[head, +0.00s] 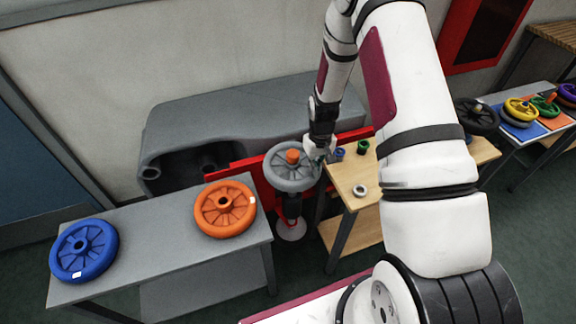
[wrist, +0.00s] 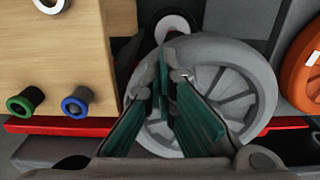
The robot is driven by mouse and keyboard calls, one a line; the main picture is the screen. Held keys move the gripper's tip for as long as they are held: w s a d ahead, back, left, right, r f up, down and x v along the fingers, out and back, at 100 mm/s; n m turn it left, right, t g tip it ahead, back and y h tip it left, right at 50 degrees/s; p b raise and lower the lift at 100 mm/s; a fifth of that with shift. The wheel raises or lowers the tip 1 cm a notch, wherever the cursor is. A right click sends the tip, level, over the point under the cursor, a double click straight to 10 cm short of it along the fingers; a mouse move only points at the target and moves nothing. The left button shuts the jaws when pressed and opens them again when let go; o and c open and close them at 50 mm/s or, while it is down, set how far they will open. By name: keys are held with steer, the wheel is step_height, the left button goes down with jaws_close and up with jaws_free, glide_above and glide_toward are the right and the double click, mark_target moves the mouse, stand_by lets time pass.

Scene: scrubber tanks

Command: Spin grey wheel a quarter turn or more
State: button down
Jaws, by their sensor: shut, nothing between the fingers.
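The grey wheel (head: 287,182) is mounted on an upright post between two tables, with an orange piece (head: 292,156) at its hub. My gripper (head: 320,155) is at the wheel's right rim in the head view. In the wrist view the grey wheel (wrist: 240,66) fills the middle right, and its spokes show. The shut fingers of my gripper (wrist: 168,70) lie over the wheel's left part, with nothing between them. They hide part of the rim and hub area. I cannot tell whether they touch the wheel.
A grey table (head: 150,225) on the left holds an orange wheel (head: 225,209) and a blue wheel (head: 84,251). A wooden table (head: 345,185) stands close on the right with small rings. A red bar (head: 245,163) and a grey tank body (head: 230,110) are behind the wheel.

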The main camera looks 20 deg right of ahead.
steer(key=shift+r, duration=0.15)
steer(key=shift+r+p, duration=0.9)
steer(key=shift+r, duration=2.5)
steer(key=shift+a, duration=0.15)
